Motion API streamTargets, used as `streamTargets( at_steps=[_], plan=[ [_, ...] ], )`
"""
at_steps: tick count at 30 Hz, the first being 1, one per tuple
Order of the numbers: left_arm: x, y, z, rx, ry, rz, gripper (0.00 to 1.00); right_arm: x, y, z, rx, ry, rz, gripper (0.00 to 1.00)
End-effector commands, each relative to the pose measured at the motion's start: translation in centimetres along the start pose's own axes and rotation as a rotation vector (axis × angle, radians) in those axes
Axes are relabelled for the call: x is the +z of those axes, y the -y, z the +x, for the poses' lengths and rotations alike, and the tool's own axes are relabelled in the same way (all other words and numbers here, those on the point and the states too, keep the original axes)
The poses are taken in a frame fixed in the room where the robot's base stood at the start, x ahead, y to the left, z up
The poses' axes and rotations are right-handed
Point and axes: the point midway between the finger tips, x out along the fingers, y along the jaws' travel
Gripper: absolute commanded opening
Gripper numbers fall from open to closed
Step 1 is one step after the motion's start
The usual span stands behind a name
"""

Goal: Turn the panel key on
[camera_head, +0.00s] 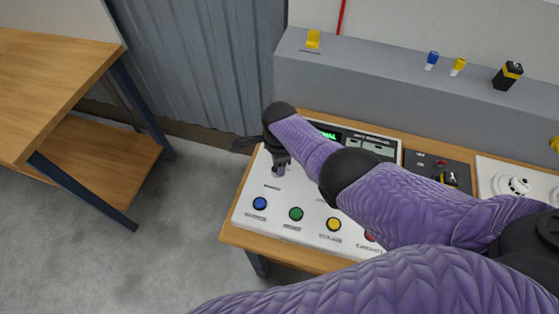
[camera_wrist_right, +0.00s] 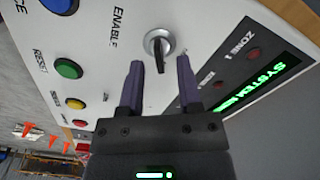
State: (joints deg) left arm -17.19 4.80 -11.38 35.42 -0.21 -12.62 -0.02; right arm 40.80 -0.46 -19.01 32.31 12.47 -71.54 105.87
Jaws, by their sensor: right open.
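The panel key (camera_wrist_right: 159,48) is a black key in a round silver lock beside the word ENABLE on the white control panel (camera_wrist_right: 120,15). The panel also shows in the head view (camera_head: 312,237) on a wooden bench. My right gripper (camera_wrist_right: 158,72) is open, with its two purple fingers apart and pointing toward the key. The key's black part lies near the gap between the fingertips. I cannot tell whether they touch it. In the head view the right gripper (camera_head: 280,168) is over the panel's left part, and the key is hidden there. My left gripper is not in view.
Blue (camera_head: 260,203), green (camera_head: 296,214) and yellow (camera_head: 334,224) buttons line the panel's front. A green-lit display (camera_wrist_right: 262,82) sits beside the key. A black box (camera_head: 440,166) stands right of the panel. A grey ledge (camera_head: 390,84) runs behind. Another wooden table (camera_head: 50,65) is left, with open floor between.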

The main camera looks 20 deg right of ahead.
Motion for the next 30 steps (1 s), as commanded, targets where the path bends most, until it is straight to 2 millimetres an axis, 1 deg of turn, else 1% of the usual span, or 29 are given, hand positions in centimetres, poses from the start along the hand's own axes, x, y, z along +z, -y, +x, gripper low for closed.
streamTargets(
  at_steps=[1, 3, 6, 9, 12, 15, 30],
  plan=[
    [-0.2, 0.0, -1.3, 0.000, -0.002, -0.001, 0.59, 0.0, 0.0, -1.5, -0.001, 0.001, 0.001, 0.44],
    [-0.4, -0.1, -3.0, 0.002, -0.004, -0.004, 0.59, 0.0, 0.1, -3.6, -0.004, 0.002, 0.001, 0.44],
    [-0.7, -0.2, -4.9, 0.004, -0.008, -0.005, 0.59, 0.0, 0.1, -6.3, -0.004, 0.001, 0.001, 0.44],
    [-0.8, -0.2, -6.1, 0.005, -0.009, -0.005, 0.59, 0.0, 0.0, -8.2, -0.002, 0.001, 0.002, 0.44],
    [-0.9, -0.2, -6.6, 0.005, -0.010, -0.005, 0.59, 0.0, 0.1, -9.3, -0.002, 0.000, 0.001, 0.44],
    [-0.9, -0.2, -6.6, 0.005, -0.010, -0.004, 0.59, 0.0, 0.1, -9.7, -0.001, -0.001, 0.001, 0.44],
    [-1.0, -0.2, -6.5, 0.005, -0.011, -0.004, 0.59, 0.0, 0.0, -9.5, 0.000, -0.001, 0.001, 0.44]
  ],
)
